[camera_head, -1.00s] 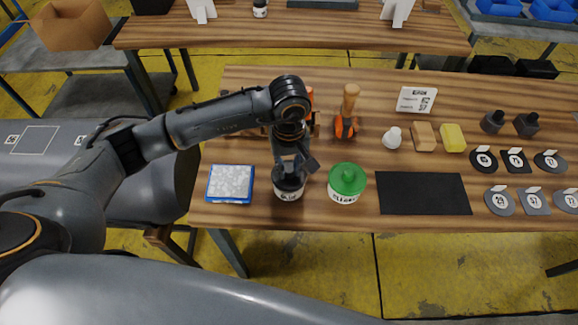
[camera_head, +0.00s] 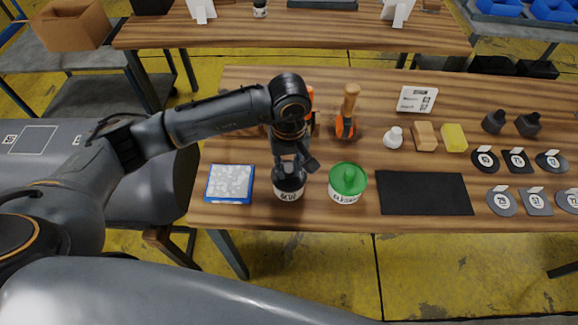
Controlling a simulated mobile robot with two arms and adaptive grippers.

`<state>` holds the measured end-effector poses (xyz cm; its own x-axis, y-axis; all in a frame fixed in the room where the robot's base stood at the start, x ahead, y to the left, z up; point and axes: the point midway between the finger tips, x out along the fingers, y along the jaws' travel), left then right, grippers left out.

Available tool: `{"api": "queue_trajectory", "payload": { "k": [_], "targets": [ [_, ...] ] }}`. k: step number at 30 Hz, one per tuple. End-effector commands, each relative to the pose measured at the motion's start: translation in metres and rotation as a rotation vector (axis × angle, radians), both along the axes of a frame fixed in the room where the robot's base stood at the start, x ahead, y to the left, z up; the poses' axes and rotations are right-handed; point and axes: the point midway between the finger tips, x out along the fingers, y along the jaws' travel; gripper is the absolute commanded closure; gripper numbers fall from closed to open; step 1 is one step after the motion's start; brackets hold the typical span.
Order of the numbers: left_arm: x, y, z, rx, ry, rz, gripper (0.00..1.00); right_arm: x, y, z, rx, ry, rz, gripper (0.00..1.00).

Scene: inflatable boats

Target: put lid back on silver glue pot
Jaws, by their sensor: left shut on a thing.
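A pot (camera_head: 288,194) with a white label and a dark top stands upright near the front edge of the table. My left gripper (camera_head: 289,172) points down at its top and is shut. The fingers and my wrist cover most of the top, so I cannot see clearly how the lid sits or any silver colour. A second pot (camera_head: 345,194) with a green knobbed lid (camera_head: 347,178) stands just to the right. My right gripper is not in view.
A blue-edged tray (camera_head: 230,183) lies left of the pots. A black mat (camera_head: 424,193) lies to the right. Behind are an orange tool with a wooden handle (camera_head: 350,104), a white knob-shaped piece (camera_head: 393,138), a tan block (camera_head: 424,137) and a yellow sponge (camera_head: 454,138).

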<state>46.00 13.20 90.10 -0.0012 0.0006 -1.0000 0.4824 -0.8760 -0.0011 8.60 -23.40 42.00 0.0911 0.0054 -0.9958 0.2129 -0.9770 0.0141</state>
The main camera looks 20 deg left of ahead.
Motion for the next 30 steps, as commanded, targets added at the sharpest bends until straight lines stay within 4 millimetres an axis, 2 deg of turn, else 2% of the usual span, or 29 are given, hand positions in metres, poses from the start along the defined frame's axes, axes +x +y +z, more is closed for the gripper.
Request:
{"api": "queue_trajectory", "payload": {
  "k": [12, 13, 16, 23, 26, 30],
  "targets": [
    [0.0002, 0.0002, 0.0003, 0.000, -0.001, 0.001, 1.00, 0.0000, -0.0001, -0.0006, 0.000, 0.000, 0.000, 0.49],
    [0.0002, 0.0002, 0.0003, 0.000, -0.001, 0.001, 0.71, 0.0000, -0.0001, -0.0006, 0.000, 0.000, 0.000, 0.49],
    [0.0002, 0.0002, 0.0003, 0.000, -0.001, 0.001, 0.51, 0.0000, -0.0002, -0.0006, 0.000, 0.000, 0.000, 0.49],
    [0.0002, 0.0002, 0.0003, 0.000, -0.001, 0.001, 0.51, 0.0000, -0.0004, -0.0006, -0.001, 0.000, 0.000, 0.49],
    [0.0002, 0.0002, 0.0002, 0.000, -0.001, 0.001, 0.30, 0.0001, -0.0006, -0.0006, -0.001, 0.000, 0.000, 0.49],
    [0.0002, 0.0002, 0.0002, 0.000, -0.001, 0.001, 0.28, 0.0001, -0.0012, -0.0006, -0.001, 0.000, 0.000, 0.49]
  ]
}}
